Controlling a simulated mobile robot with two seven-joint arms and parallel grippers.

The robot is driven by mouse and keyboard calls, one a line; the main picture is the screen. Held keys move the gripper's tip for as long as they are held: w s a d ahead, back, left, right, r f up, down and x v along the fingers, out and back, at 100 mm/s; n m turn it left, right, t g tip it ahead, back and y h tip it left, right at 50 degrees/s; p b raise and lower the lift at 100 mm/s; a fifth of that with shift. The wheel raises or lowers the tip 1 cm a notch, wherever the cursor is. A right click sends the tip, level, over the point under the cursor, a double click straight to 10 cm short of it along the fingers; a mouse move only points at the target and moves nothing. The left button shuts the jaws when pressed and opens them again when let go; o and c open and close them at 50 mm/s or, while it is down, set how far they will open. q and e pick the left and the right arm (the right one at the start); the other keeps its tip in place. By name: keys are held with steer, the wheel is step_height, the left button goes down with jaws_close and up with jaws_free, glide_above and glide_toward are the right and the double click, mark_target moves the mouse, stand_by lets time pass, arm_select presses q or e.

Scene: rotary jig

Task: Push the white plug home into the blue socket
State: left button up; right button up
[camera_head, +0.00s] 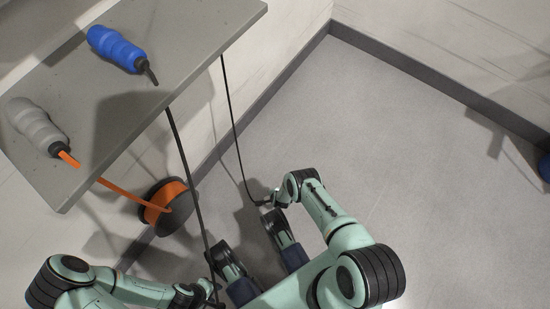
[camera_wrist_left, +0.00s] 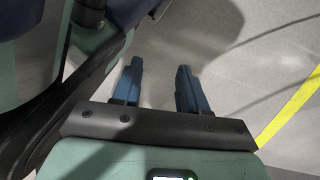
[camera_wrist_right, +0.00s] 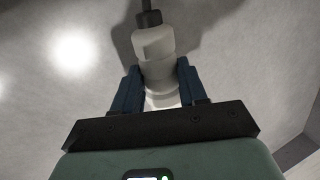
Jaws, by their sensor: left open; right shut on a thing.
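A ribbed blue connector body (camera_head: 115,46) lies on the grey shelf, its black end toward the shelf's front edge. A ribbed pale grey-white connector body (camera_head: 38,126) lies near the shelf's left end, with an orange cable leaving its dark end. My right gripper (camera_wrist_right: 158,88) is shut on a white ribbed plug (camera_wrist_right: 156,50) with a dark stem, below and right of the shelf; in the head view this gripper (camera_head: 272,201) is small and its plug is hard to make out. My left gripper (camera_wrist_left: 158,85) is open and empty, low in the head view (camera_head: 208,298).
The grey shelf (camera_head: 190,50) runs along the wall. An orange and black cable reel (camera_head: 168,206) is below it. Dark cables hang down from the shelf, one (camera_head: 232,115) reaching toward my right gripper, another (camera_head: 183,160) toward my left.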

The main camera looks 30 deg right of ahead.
arm_select(q)
steer(key=w+d+r+t+p, duration=0.2)
steer(key=w+r+t+p, duration=0.2)
steer(key=w+r+p, duration=0.5)
steer(key=d+r, duration=0.1)
steer(key=r+m, duration=0.1)
steer(key=shift+s+d+r+g, duration=0.15)
steer(key=shift+d+r+g, duration=0.15)
steer(key=shift+d+r, duration=0.1)
arm_select(e)
step_height(320, 180, up, 20)
